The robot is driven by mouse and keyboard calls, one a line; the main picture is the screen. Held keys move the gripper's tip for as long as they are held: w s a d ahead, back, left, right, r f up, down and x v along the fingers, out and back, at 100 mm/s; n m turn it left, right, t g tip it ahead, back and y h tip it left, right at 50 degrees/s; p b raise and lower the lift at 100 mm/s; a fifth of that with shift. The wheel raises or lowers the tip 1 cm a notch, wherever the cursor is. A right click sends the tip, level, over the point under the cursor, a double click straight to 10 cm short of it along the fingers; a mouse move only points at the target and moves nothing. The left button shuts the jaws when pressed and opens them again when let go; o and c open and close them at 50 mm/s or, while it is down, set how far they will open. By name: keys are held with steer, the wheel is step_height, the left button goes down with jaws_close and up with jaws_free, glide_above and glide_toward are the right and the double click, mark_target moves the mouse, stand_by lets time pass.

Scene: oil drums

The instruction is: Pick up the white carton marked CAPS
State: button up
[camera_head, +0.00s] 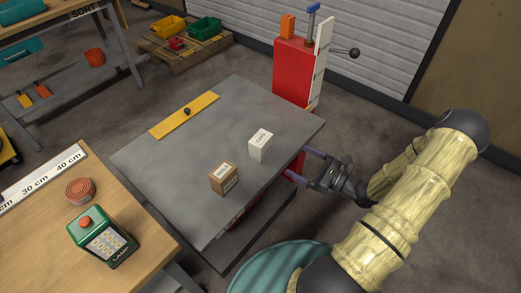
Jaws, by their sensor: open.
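The white carton marked CAPS (260,146) stands upright on the grey table top (190,125), near its right edge. A brown carton with a white label (223,178) stands in front of it to the left, apart from it. My gripper (302,165) is open and empty. It is to the right of the white carton, by the table's right edge, with its fingers pointing left. The fingers are apart from the carton. The height of the fingers against the table top is hard to tell.
A yellow strip with a dark knob (187,111) lies on the table's far left. A red cabinet (293,72) stands behind the table. A wooden bench (112,205) at the left front holds a green lamp box (103,238) and a copper-coloured coil (80,190). A teal drum (275,268) stands in front.

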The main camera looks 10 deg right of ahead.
mark_target(267, 145)
steer(key=b+x, duration=0.1)
steer(key=x, duration=1.1)
steer(key=shift+a+b, duration=0.2)
steer(key=shift+b, duration=0.15)
steer(key=b+x, duration=0.1)
steer(key=x, duration=0.4)
steer(key=shift+a, duration=0.15)
steer(key=shift+c, duration=0.2)
steer(key=c, duration=1.1)
